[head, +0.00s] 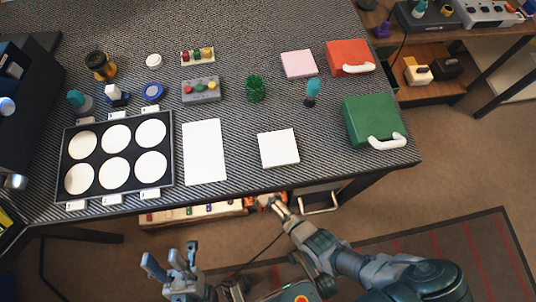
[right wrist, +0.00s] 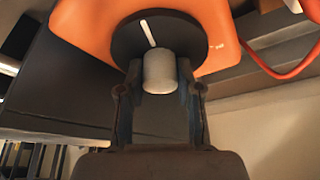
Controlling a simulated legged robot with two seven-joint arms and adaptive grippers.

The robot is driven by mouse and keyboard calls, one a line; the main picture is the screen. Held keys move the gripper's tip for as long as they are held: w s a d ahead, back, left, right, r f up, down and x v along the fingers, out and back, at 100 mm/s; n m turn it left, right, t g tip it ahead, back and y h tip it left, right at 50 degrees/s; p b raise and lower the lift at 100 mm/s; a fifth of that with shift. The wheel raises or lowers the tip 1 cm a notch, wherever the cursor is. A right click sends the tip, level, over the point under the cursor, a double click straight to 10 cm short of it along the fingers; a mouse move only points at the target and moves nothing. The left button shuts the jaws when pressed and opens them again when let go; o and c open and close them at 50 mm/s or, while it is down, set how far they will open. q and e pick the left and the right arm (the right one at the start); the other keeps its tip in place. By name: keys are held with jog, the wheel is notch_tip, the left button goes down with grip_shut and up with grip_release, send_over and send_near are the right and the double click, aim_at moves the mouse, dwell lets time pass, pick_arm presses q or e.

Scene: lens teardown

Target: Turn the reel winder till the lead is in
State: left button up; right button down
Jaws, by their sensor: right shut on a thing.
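The orange reel winder (right wrist: 212,25) fills the top of the right wrist view. Its black disc (right wrist: 125,42) carries a white mark, which points up and slightly left, and a pale grey knob (right wrist: 160,72). My right gripper (right wrist: 160,88) has its fingers on either side of the knob and is shut on it. In the head view, my right gripper (head: 274,203) reaches to the orange reel (head: 262,200) below the table's front edge. A thin dark lead (head: 262,250) runs down from near there toward my base. My left gripper (head: 172,262) is open and empty, low in the head view.
The tabletop (head: 240,150) above holds a tray of white discs (head: 69,160), a white sheet (head: 204,150), a green case (head: 368,118) and a red case (head: 345,55). A low shelf with small items (head: 195,213) lies under the front edge.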

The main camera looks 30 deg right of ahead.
jog(key=shift+w+d+r, duration=0.1)
jog(key=shift+w+r, duration=0.25)
jog(key=shift+w, duration=0.1)
jog(key=c, duration=0.8)
grip_release()
jog(key=shift+o, duration=0.2)
jog(key=shift+s+f, duration=0.1)
jog(key=shift+s, duration=0.05)
jog(key=shift+s+f, duration=0.1)
jog(key=shift+s+a+r, duration=0.2)
jog(key=shift+a+r, duration=0.05)
jog(key=shift+r, duration=0.2)
jog(key=v, duration=1.1)
